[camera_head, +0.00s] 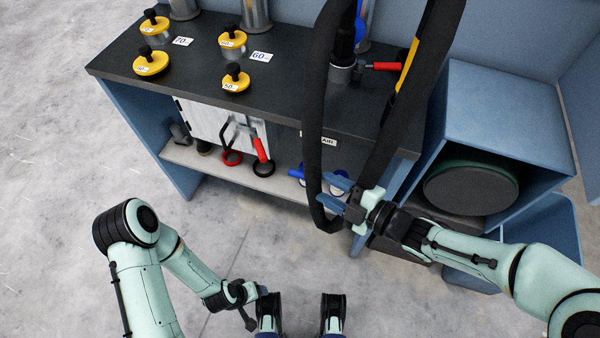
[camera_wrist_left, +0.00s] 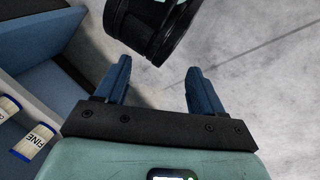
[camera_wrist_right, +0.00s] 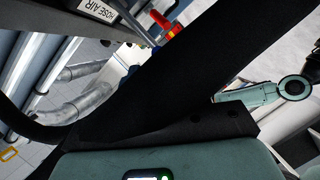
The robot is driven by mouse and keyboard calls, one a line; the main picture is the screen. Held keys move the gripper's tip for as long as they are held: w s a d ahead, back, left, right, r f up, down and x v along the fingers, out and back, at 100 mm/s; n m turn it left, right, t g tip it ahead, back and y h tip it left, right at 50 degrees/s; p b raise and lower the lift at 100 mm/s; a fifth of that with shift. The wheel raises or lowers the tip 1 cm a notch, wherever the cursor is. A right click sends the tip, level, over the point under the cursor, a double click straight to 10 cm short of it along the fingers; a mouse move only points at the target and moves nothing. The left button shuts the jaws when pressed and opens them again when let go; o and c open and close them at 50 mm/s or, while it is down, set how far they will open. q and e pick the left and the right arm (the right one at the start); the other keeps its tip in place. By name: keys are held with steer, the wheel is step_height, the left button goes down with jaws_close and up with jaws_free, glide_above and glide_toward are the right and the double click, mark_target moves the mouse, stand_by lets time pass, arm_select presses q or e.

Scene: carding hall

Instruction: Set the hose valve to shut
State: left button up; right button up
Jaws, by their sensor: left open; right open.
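A white label ending in "AIR" (camera_head: 322,139) is on the bench's front edge; in the right wrist view it reads HOSE AIR (camera_wrist_right: 97,10). A red lever (camera_head: 262,149) stands out left of it, below the bench top. A second red handle (camera_head: 386,66) sits on a fitting on top. I cannot tell which one is the hose valve. My right gripper (camera_head: 329,192) is open below the label, beside the low bend of a black hose (camera_head: 313,125) that hides part of it. My left gripper (camera_wrist_left: 160,78) is open and empty, low over the floor.
Red (camera_head: 231,159) and black rings lie on the shelf below. A blue cabinet (camera_head: 505,100) stands right. Floor left of the bench is clear. Boxes marked FINE (camera_wrist_left: 35,142) show in the left wrist view.

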mark_target(299, 173)
steer(key=b+x, duration=0.2)
steer(key=x, duration=0.7)
arm_select(q)
steer(key=shift+t+y, duration=0.3)
steer(key=shift+t, duration=0.4)
steer(key=w+f, duration=0.1)
steer(key=w+a, duration=0.1)
steer(key=w+a+f, duration=0.1)
steer(key=shift+w+f, duration=0.3)
steer(key=shift+w, duration=0.05)
arm_select(e)
jaws_close()
